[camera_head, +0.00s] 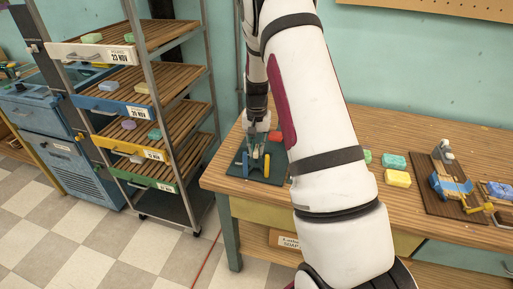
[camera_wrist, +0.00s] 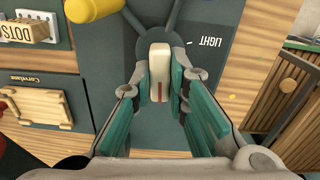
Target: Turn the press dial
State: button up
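The press dial (camera_wrist: 160,72) is a cream bar-shaped knob with a red mark, on a round dark base in the middle of the wrist view. The dark panel beneath it reads "LIGHT" to its right. My gripper (camera_wrist: 161,76) has a teal-padded finger on each side of the dial. The pads lie close against its sides and look shut on it. In the head view my gripper (camera_head: 258,150) is down at the dark press base (camera_head: 233,168) near the table's left end; the dial is too small to make out there.
A yellow cylinder (camera_wrist: 92,8) is at the wrist view's upper left, above a wooden Corvelane box (camera_wrist: 36,105). A slatted wooden piece (camera_wrist: 288,95) is at right. In the head view, soap bars (camera_head: 397,178) lie right of my arm; a soap rack (camera_head: 150,95) stands left.

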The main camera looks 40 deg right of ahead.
aim_at(257, 148)
jog(key=o, duration=0.4)
jog(key=shift+o, duration=0.2)
notch_tip(257, 148, up, 12)
dwell(0.4)
